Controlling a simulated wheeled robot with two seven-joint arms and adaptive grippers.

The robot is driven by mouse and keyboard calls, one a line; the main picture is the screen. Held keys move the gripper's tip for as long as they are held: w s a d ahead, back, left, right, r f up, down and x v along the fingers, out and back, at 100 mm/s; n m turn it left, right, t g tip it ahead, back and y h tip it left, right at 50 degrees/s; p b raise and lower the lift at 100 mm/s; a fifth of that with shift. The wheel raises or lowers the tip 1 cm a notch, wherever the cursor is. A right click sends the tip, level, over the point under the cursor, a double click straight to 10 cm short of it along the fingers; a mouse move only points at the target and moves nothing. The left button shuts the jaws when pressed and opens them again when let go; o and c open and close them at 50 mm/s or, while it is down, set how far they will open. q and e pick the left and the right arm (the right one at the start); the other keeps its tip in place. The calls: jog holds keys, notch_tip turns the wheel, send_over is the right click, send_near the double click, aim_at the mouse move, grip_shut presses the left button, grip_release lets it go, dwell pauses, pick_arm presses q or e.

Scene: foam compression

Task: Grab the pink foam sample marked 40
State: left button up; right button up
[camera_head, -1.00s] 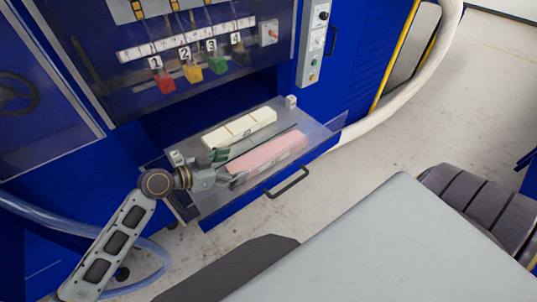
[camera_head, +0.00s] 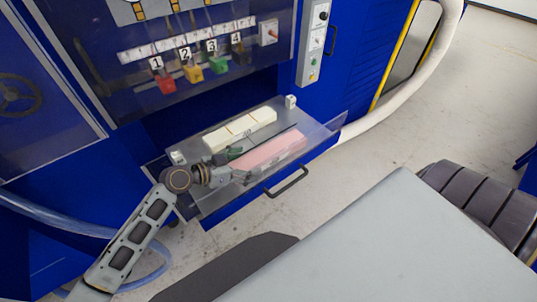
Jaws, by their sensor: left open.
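The pink foam sample (camera_head: 272,150) is a long block lying in the open drawer tray (camera_head: 205,207) of the blue machine. Its marking is too small to read from here. My left gripper (camera_head: 240,162) is open at the left end of the pink block, with one finger on the far side, between it and the cream block. The near finger is hard to make out, and I cannot tell whether the fingers touch the foam. My right gripper is not in view.
A cream foam block (camera_head: 240,129) in sections lies behind the pink one. A black drawer handle (camera_head: 287,183) sticks out at the front. Small white blocks (camera_head: 290,101) stand at the tray corners. The machine's panel with numbered coloured weights (camera_head: 193,72) hangs above.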

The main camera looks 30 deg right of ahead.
pick_arm(q)
jog(key=c, duration=0.7)
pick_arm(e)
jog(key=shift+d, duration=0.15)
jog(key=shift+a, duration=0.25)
pick_arm(q)
jog(key=shift+r, duration=0.45)
notch_tip(320, 180, up, 8)
jog(key=shift+f+b, duration=0.2)
jog(key=shift+b, duration=0.2)
jog(key=shift+r, duration=0.8)
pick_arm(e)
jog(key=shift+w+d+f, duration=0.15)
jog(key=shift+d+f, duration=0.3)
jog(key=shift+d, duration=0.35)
